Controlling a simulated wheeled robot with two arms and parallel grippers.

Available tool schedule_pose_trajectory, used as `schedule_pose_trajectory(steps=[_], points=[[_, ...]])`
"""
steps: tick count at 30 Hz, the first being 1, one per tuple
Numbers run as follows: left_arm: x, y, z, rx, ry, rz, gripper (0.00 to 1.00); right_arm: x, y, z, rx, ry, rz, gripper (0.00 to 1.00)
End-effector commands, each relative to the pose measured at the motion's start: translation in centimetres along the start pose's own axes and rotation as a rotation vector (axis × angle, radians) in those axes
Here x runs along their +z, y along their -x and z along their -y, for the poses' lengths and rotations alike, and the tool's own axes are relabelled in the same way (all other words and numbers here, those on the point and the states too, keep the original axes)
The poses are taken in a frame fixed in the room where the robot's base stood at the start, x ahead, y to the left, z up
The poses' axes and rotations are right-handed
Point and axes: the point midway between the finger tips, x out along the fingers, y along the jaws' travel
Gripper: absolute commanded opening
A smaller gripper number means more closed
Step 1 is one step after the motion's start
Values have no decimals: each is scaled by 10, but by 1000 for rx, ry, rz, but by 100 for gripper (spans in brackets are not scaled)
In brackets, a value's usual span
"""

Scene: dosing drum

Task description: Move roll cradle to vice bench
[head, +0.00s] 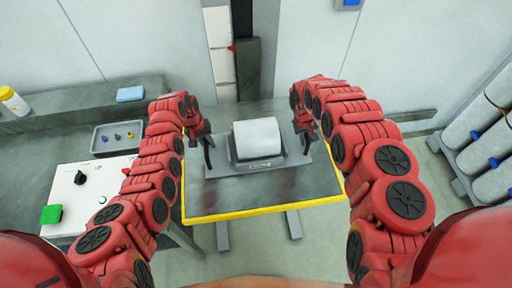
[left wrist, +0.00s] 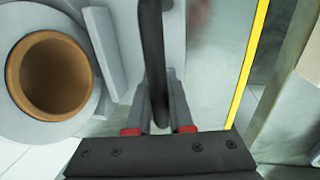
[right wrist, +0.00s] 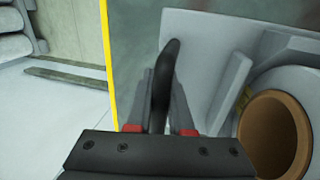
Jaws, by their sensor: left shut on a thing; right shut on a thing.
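The roll cradle (head: 215,170) is a grey plate with raised supports, and a white roll (head: 256,138) lies in it. The cradle is over a grey table with a yellow edge; I cannot tell whether it touches the top. My left gripper (head: 208,145) is shut on the cradle's dark left handle, which shows between its fingers in the left wrist view (left wrist: 158,105). My right gripper (head: 303,132) is shut on the right handle, also seen in the right wrist view (right wrist: 160,105). The roll's brown core (left wrist: 52,75) shows in both wrist views.
The yellow edge (head: 265,211) marks the table's front. At left are a grey tray (head: 116,138) with small coloured pieces, a white panel (head: 85,190) with a green button, and a blue block (head: 130,94).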

Motion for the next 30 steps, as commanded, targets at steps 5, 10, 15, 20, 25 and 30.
schedule_pose_trajectory(steps=[5, 10, 15, 20, 25, 30], points=[[-1, 1, 0, 0, 0, -3, 0, -1, 1, -1, 1, -1, -3, 0], [-1, 4, -1, 1, 0, -4, 0, -2, 4, -2, 2, -1, -4, 0], [-2, 11, -2, 0, 0, -4, 0, -2, 10, -3, 2, -1, -4, 0], [-2, 23, -4, 0, 0, -4, 0, -2, 23, -6, 2, -1, -4, 0], [-2, 39, -7, 0, 0, -5, 0, -2, 39, -9, 2, -1, -4, 0], [-2, 50, -10, 0, 0, -5, 0, -2, 50, -11, 2, -1, -4, 0]])
